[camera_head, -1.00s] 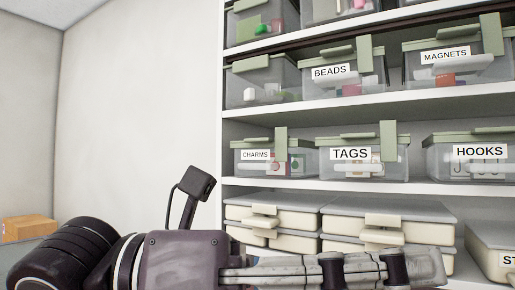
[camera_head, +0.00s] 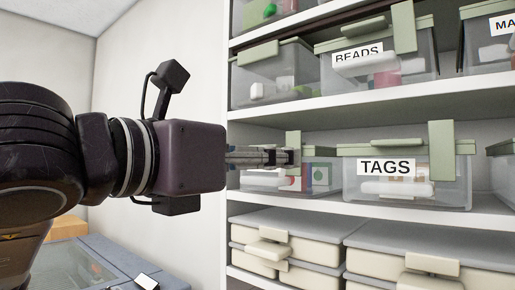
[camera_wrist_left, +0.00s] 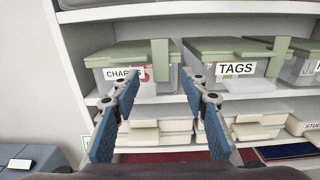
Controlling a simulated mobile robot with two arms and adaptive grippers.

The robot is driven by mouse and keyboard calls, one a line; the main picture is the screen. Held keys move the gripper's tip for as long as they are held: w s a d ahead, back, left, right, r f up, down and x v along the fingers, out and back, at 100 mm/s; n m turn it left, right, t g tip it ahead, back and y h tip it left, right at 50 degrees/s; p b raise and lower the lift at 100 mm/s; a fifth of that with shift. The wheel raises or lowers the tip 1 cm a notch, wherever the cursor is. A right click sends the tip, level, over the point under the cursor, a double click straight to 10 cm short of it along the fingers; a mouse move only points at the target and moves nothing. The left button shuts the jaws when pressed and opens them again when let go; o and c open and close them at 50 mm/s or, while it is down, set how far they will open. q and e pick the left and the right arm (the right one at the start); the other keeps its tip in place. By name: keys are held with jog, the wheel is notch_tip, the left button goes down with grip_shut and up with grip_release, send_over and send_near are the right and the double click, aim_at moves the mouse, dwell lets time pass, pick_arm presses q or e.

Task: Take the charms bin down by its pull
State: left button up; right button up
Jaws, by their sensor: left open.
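The charms bin (camera_head: 320,177) is a clear box with a green lid and an upright green tab, on the shelf left of the tags bin (camera_head: 452,190). My left gripper (camera_head: 292,157) is in front of it in the head view and hides its label and much of its lid. A pale pull (camera_head: 262,182) shows low on its front. In the left wrist view the charms bin (camera_wrist_left: 115,58) stands ahead, its label partly readable. The left gripper (camera_wrist_left: 160,88) is open there, its blue-padded fingers apart with nothing between them. My right gripper is in neither view.
The beads bin (camera_head: 340,88) sits on the shelf above. Cream cases (camera_head: 290,245) with pale handles are stacked on the shelf below. A wall (camera_head: 175,60) borders the shelving at left. A grey-topped surface (camera_head: 75,270) lies lower left.

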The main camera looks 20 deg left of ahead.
aim_at(299, 171)
pick_arm(q)
jog(key=x, duration=0.1)
jog(key=p+x, duration=0.1)
jog(key=x, duration=0.3)
jog(key=shift+f, duration=0.25)
jog(key=shift+c, duration=0.9)
jog(key=shift+w+d, duration=0.1)
jog(key=c, duration=0.5)
jog(key=shift+c, duration=1.2)
grip_shut()
jog(key=shift+o, duration=0.7)
grip_release()
grip_shut()
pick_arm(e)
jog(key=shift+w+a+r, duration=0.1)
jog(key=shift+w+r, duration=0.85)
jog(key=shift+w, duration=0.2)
